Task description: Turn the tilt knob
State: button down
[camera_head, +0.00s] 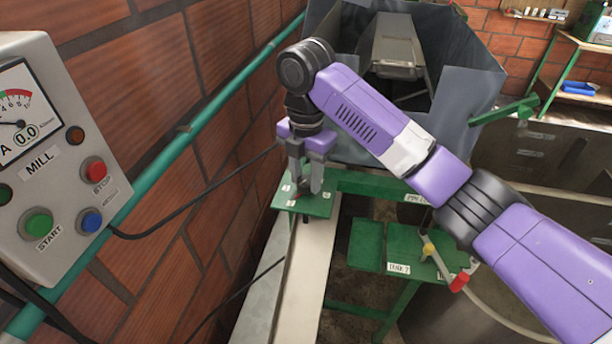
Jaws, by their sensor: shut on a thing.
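My gripper (304,186) points straight down at the picture's centre left, over a small green plate (318,207) with several white number labels. Its fingers are shut on a small dark knob (301,187) on that plate, which I take for the tilt knob. A bit of red shows beside the knob, low at its left. The fingers hide most of the knob, so its exact setting is hard to tell. The plate sits at the top end of a pale beam (307,275).
A grey control box (60,170) marked MILL, with a gauge and buttons, hangs on the brick wall at left. A large grey hopper (465,80) stands behind my arm. A red-handled lever (459,283) is at lower right. Black cables run along the wall.

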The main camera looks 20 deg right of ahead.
aim_at(305, 180)
jog(key=shift+r, duration=0.1)
dwell(0.4)
jog(key=c, duration=0.9)
grip_release()
jog(key=shift+r+b, duration=0.3)
jog(key=shift+r, duration=3.55)
